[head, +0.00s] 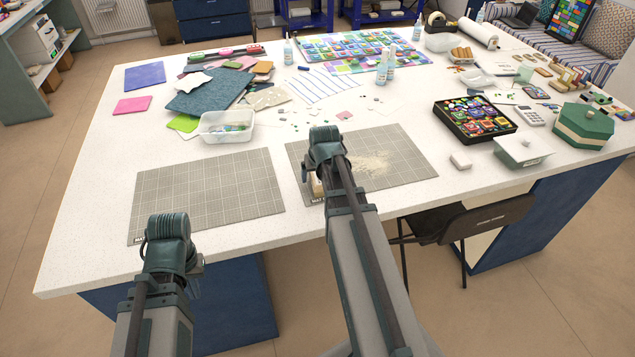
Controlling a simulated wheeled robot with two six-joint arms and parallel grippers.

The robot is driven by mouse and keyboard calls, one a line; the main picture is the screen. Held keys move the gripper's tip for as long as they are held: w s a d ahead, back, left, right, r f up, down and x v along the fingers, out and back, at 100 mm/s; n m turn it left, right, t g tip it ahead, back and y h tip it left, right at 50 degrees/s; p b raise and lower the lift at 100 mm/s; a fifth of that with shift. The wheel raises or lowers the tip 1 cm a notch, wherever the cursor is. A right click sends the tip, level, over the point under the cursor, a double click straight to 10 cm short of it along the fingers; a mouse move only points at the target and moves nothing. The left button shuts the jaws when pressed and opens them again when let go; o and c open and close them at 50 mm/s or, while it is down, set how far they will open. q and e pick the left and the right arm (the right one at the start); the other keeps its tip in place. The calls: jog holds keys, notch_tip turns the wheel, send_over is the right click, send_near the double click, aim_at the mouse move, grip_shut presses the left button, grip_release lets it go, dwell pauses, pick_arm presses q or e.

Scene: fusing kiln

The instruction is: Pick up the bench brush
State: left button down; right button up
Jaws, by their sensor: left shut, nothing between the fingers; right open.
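A tan, wooden-looking piece (317,186) shows beside my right arm, at the front left of the right grey cutting mat (410,153). It may be part of the bench brush, but most of it is hidden behind my arm. My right gripper (322,172) is over this piece, open, with its fingers mostly hidden by the wrist. I cannot tell whether it touches the piece. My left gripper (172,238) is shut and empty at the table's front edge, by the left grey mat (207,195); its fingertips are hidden.
Pale crumbs (370,164) are spread on the right mat. A clear plastic tub (226,127) stands behind the left mat. A black tray of coloured glass (474,118) and a white lidded box (523,149) stand to the right. A chair (470,222) stands at the front edge.

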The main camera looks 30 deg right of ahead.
jog(key=shift+f, duration=0.3)
jog(key=shift+c, duration=0.2)
grip_shut()
dwell(0.5)
